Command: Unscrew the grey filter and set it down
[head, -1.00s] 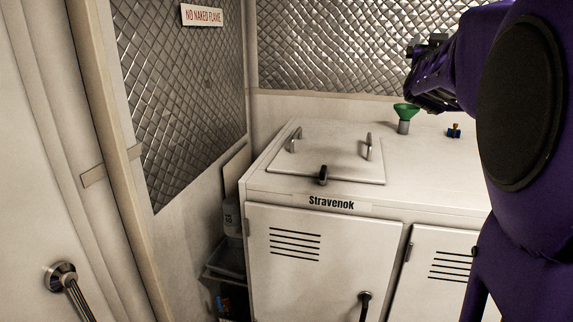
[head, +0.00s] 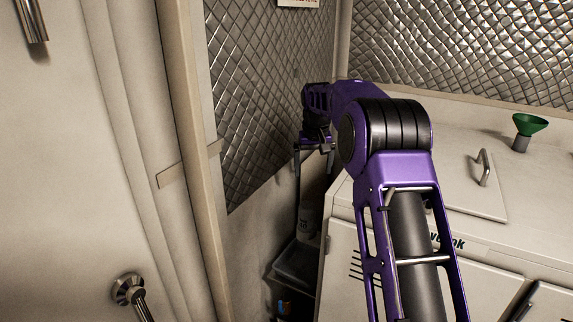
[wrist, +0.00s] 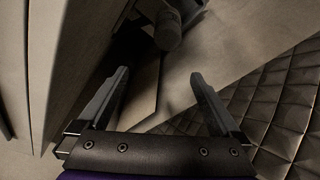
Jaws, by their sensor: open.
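My gripper (head: 314,165) is open and points down over the narrow gap between the quilted wall and the white cabinet. In the wrist view my gripper (wrist: 160,75) has both fingers well apart with nothing between them. A dull grey-brown cylinder (wrist: 168,30) shows beyond the fingertips at the top of the wrist view, in shadow and apart from them. I cannot tell whether it is the grey filter. In the head view I cannot make out a grey filter for certain; my arm hides part of the cabinet and gap.
The cabinet top carries a hatch handle (head: 484,168) and a green funnel (head: 529,125).

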